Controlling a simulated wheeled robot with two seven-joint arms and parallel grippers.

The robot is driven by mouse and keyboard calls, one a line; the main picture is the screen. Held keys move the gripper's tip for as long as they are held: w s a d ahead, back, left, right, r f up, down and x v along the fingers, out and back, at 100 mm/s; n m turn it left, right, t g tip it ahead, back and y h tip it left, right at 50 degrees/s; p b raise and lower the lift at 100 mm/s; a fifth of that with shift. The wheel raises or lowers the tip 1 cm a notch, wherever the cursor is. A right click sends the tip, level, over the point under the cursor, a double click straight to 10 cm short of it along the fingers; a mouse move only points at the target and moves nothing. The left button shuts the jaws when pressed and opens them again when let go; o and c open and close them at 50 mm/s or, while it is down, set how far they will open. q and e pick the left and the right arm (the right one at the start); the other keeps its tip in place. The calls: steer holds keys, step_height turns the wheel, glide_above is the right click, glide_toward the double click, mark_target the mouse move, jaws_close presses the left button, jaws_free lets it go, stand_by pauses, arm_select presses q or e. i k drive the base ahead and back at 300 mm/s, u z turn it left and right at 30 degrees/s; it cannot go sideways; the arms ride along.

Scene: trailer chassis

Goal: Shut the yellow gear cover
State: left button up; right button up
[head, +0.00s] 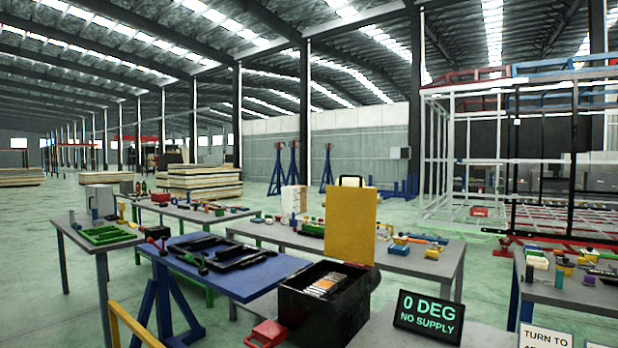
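The yellow gear cover (352,226) is a flat panel standing upright, open, at the back right edge of a black box (322,318). The box is open at the top, and a row of metallic and orange-brown parts (328,284) shows inside it. The cover's lower edge is close to the box rim; the hinge itself is too small to make out. Neither of my grippers is in the head view.
A dark sign (429,317) reading "0 DEG NO SUPPLY" stands right of the box on a grey surface. A red part (268,333) sits at its lower left. A blue table (262,277) with black frames stands behind left. A yellow bar (134,325) is at bottom left.

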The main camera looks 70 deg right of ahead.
mark_target(350, 211)
steer(key=i, duration=1.75)
steer(key=z, duration=2.85)
